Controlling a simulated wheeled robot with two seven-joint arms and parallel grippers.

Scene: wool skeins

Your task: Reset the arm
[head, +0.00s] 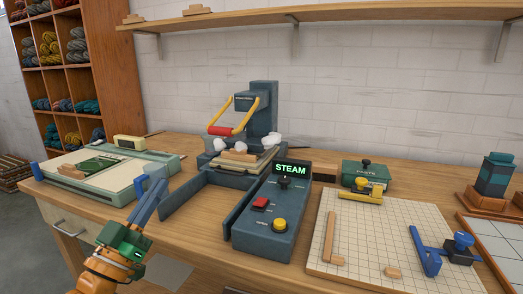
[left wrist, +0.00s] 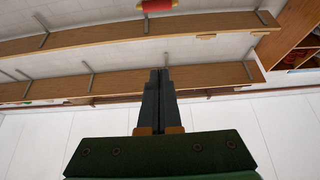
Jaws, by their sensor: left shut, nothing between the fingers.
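My left arm comes in at the lower left of the head view, with an orange wrist and a green gripper body. Its left gripper (head: 150,184) points up and away, with dark blue fingers in front of the bench's left part. In the left wrist view the two fingers of the left gripper (left wrist: 159,72) lie together, shut with nothing between them. My right gripper is in neither view.
A steam press (head: 262,118) stands mid-bench, behind a control box (head: 272,215) marked STEAM. A pale green machine (head: 110,178) lies left, near my left fingers. A gridded board (head: 370,245) lies right. A wooden shelf (head: 330,14) crosses the wall above.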

